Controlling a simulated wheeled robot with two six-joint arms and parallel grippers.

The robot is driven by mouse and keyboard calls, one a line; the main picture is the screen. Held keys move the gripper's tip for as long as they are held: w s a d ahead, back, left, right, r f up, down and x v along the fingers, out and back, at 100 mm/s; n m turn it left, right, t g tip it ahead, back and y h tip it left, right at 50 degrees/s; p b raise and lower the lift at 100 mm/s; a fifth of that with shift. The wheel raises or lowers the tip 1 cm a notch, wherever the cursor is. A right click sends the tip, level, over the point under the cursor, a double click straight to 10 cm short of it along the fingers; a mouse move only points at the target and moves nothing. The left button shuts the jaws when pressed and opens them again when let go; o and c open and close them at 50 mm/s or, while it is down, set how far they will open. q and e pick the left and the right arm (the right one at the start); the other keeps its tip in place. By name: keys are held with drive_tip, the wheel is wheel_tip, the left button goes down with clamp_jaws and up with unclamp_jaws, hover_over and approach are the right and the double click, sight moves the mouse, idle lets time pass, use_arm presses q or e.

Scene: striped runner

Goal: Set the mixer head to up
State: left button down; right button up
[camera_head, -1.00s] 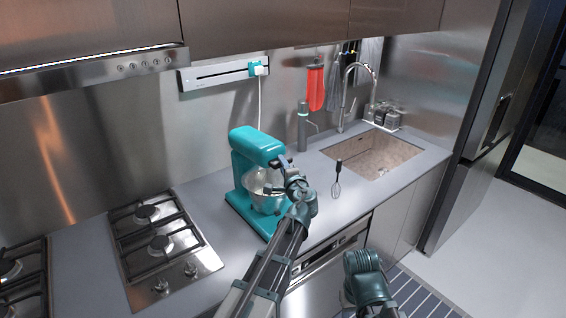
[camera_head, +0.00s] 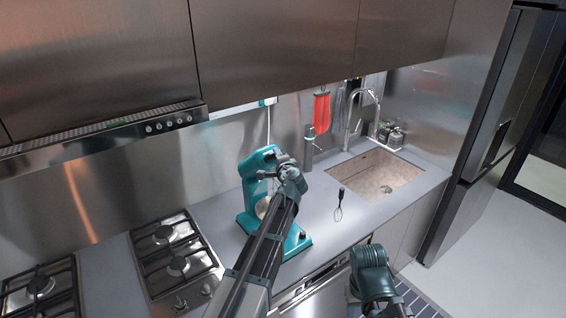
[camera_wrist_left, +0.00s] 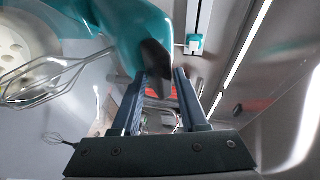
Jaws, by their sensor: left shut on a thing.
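The teal stand mixer (camera_head: 250,212) stands on the counter in the head view. Its head (camera_head: 256,162) is tilted steeply up, partly hidden behind my left arm. My left gripper (camera_head: 266,174) is at the raised head. In the left wrist view the fingers (camera_wrist_left: 159,85) are around the dark front end (camera_wrist_left: 154,62) of the teal head (camera_wrist_left: 125,28), shut on it. A wire whisk (camera_wrist_left: 45,82) hangs beside the head there. The bowl is mostly hidden behind my arm in the head view. My right arm shows at lower right; its gripper is out of view.
A gas hob (camera_head: 176,264) lies left of the mixer. A loose black-handled whisk (camera_head: 339,206) lies on the counter to the right, before the sink (camera_head: 374,177). A grey bottle-like dispenser (camera_head: 309,148) stands behind. Upper cabinets (camera_head: 270,50) overhang the back wall.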

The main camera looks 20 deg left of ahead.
sight(271, 147)
use_arm(q)
drive_tip(key=shift+w+a+r+p, duration=0.4)
drive_tip(key=shift+w+a+r, duration=0.05)
drive_tip(key=shift+a+r, duration=0.15)
drive_tip(key=shift+w+a+r+p, duration=0.4)
drive_tip(key=shift+a+r, duration=0.2)
drive_tip(key=shift+w+a+r, duration=0.1)
drive_tip(key=shift+w+a, duration=0.05)
drive_tip(key=shift+a, duration=0.05)
drive_tip(key=c, duration=0.7)
unclamp_jaws()
